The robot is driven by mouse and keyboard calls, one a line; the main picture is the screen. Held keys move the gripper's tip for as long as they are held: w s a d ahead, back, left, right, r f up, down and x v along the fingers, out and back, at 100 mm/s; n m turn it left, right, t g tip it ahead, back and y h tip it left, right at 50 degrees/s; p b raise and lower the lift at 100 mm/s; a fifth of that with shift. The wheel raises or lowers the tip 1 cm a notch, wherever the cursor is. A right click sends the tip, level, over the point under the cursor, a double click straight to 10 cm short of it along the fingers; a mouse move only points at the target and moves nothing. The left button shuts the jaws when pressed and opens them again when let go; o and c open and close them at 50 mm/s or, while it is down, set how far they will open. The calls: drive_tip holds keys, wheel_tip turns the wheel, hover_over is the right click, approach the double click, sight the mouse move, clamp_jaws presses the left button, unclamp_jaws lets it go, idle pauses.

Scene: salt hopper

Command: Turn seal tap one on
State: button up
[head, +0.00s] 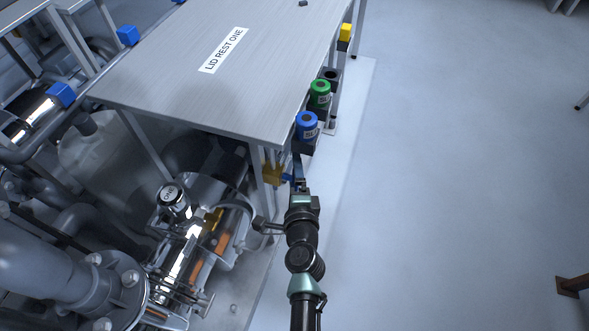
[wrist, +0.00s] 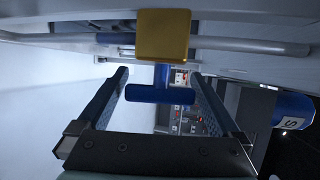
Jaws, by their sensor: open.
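A tap with a yellow square body (head: 272,174) and a blue handle (head: 287,178) sits by the near right leg of the steel table; I cannot read a label on it. In the wrist view, its yellow body (wrist: 163,35) is at the top, and its blue T-shaped handle (wrist: 160,95) points down with the crossbar level. My gripper (head: 298,180) is at the tap, and the wrist view shows its jaws (wrist: 160,74) open on either side of the handle. The crossbar lies between the fingers, with a gap on the left and very little on the right.
A blue canister (head: 306,126) and a green one (head: 320,94) stand in holders beside the table (head: 190,100) marked LID REST ONE. Another yellow block (head: 345,32) is farther back. Pipes and a metal machine (head: 205,235) crowd the left.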

drive_tip(key=shift+w+f, duration=0.15)
drive_tip(key=shift+w, duration=0.4)
drive_tip(key=c, duration=1.1)
drive_tip(key=b, duration=0.4)
drive_tip(key=shift+f+t+b, duration=0.25)
drive_tip(key=shift+t+b, duration=0.1)
drive_tip(key=shift+t, duration=0.05)
drive_tip(key=shift+b, duration=0.6)
drive_tip(key=t+b, duration=0.1)
drive_tip(key=b, duration=0.3)
drive_tip(key=shift+r+n+b, duration=0.3)
drive_tip(key=shift+n, duration=0.1)
drive_tip(key=shift+r+t+b, duration=0.3)
drive_tip(key=shift+t+b, duration=0.1)
drive_tip(key=shift+b, duration=0.15)
